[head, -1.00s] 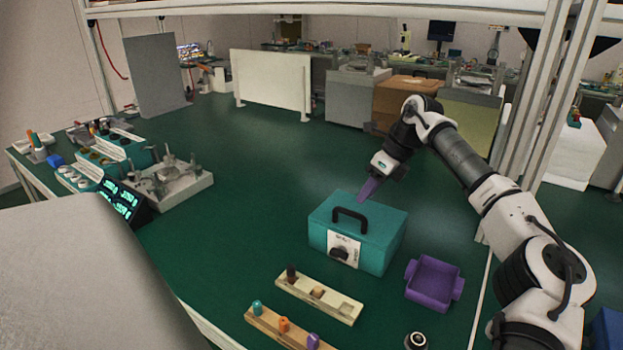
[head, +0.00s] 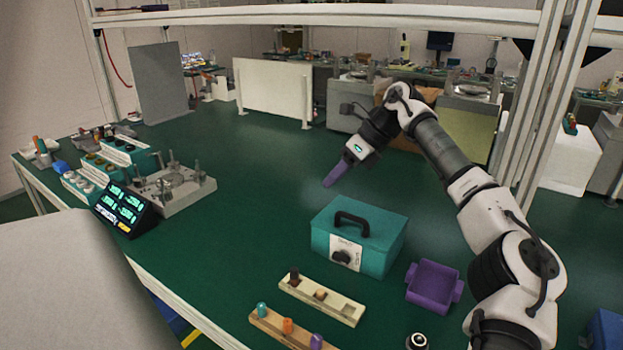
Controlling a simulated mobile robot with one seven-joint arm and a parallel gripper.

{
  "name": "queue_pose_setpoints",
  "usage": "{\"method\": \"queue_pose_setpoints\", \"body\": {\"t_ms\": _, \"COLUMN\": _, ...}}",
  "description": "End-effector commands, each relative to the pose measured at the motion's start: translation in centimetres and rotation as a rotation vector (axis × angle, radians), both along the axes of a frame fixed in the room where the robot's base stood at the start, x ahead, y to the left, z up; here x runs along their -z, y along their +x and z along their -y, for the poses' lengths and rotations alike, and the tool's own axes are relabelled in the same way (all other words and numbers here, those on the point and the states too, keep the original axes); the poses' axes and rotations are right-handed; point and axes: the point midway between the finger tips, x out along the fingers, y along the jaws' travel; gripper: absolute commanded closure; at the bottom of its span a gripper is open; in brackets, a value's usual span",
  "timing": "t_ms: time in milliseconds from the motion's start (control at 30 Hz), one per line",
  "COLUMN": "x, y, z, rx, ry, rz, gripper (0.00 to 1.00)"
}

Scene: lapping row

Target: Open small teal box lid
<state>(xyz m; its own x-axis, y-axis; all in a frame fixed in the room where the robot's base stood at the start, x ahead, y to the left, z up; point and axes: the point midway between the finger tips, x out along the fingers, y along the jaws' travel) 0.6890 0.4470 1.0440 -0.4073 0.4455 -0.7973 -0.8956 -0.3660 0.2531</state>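The small teal box (head: 382,258) stands upright on the green table. Its lid (head: 385,222) is down, with a black carrying handle (head: 352,218) on top. A white label with a black knob or latch (head: 343,256) is on its front face. My gripper (head: 327,184) has purple fingers pointing down and left. It is raised above the table, behind and a little left of the box, apart from it. The fingers look close together, but this view does not show whether there is a gap between them. I see nothing held.
A purple tray (head: 434,284) stands right of the box. Two wooden peg holders (head: 345,311) lie in front. A metal fixture (head: 172,190) and a display (head: 124,208) stand at the left. The table left of the box is clear.

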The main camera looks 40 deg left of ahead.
Motion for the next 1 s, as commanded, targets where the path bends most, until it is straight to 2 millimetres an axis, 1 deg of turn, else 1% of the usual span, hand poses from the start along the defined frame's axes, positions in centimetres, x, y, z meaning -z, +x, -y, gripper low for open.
{"method": "queue_pose_setpoints", "body": {"t_ms": 33, "x": 0.0, "y": -0.6, "z": -0.5, "rx": -0.008, "ry": 0.013, "rz": -0.011, "gripper": 0.64}}
{"method": "queue_pose_setpoints", "body": {"t_ms": 133, "x": 0.1, "y": -1.6, "z": -1.3, "rx": -0.020, "ry": 0.035, "rz": -0.031, "gripper": 0.64}}
{"method": "queue_pose_setpoints", "body": {"t_ms": 333, "x": 0.0, "y": -2.7, "z": -2.2, "rx": -0.031, "ry": 0.064, "rz": -0.054, "gripper": 0.64}}
{"method": "queue_pose_setpoints", "body": {"t_ms": 500, "x": 0.0, "y": -3.0, "z": -2.4, "rx": -0.036, "ry": 0.069, "rz": -0.060, "gripper": 0.64}}
{"method": "queue_pose_setpoints", "body": {"t_ms": 1000, "x": 0.0, "y": -3.0, "z": -2.4, "rx": -0.034, "ry": 0.069, "rz": -0.059, "gripper": 0.64}}
